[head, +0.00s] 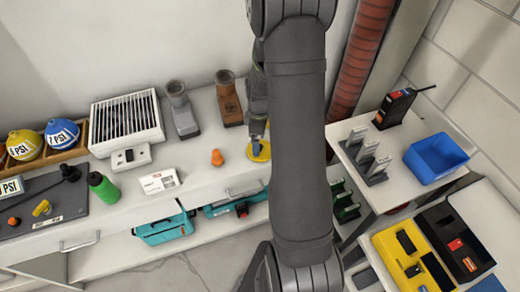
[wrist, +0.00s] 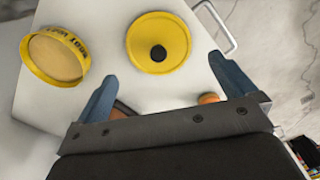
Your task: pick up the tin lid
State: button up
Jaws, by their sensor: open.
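The tin lid (wrist: 140,45) is a round yellow disc with a black knob, lying flat on the white counter in the wrist view. In the head view a yellow disc, which seems to be the lid (head: 261,156), shows partly behind my gripper (head: 257,139). In the wrist view my gripper (wrist: 163,68) is open and empty, its two blue-grey fingers spread apart with the lid ahead between them. The fingers appear apart from the lid. An open yellow tin (wrist: 57,60) with dark lettering stands left of the lid; my arm hides it in the head view.
A small orange object (head: 217,157) stands left of the lid. Grey (head: 181,110) and brown (head: 229,99) boots stand behind. A white labelled box (head: 159,181) lies further left. A drawer handle (head: 244,191) juts from the counter front.

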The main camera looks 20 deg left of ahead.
jog(key=shift+w+f, duration=0.1)
jog(key=shift+f, duration=2.75)
jog(key=c, duration=0.7)
